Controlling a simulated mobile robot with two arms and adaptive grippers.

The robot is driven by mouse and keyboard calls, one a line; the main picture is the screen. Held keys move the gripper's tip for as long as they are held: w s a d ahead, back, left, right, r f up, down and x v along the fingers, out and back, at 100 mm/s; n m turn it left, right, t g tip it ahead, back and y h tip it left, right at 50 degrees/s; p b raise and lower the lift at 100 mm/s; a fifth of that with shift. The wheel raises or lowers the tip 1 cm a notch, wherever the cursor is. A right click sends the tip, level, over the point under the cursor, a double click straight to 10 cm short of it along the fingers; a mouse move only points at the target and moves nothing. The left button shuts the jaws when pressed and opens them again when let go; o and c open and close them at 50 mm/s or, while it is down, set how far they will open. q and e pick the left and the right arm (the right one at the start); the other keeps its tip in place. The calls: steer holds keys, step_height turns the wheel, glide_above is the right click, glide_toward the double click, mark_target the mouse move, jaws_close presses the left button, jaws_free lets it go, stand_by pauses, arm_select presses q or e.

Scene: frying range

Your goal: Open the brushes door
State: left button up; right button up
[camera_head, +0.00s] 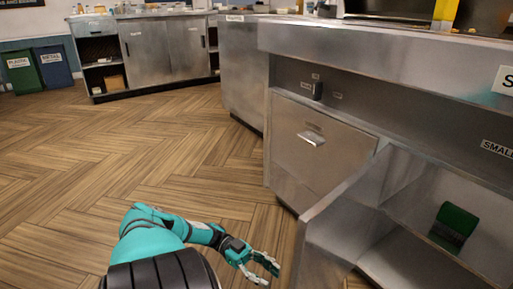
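A steel cabinet compartment at the lower right stands open, with a grey panel that looks like its door (335,228) jutting out toward me. A dark green brush-like item (454,226) is inside. The label above it (497,149) reads "SMALL" before the picture cuts it off. To its left is a closed steel front (325,165) with a bar handle; its small label is not readable. My teal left gripper (271,273) is low, left of the jutting panel. Its fingers are apart and nothing shows between them. I cannot tell whether it touches the panel. My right gripper is not seen.
The steel counter (375,58) overhangs the cabinet fronts. Another steel cabinet (163,48) stands at the back, with green (24,72) and blue (54,66) bins at the far left. The wooden floor (130,140) on the left is clear.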

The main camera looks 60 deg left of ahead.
arm_select(q)
steer(key=v, duration=0.4)
steer(key=shift+s+a, duration=0.15)
steer(key=shift+a, duration=0.15)
stand_by(0.4)
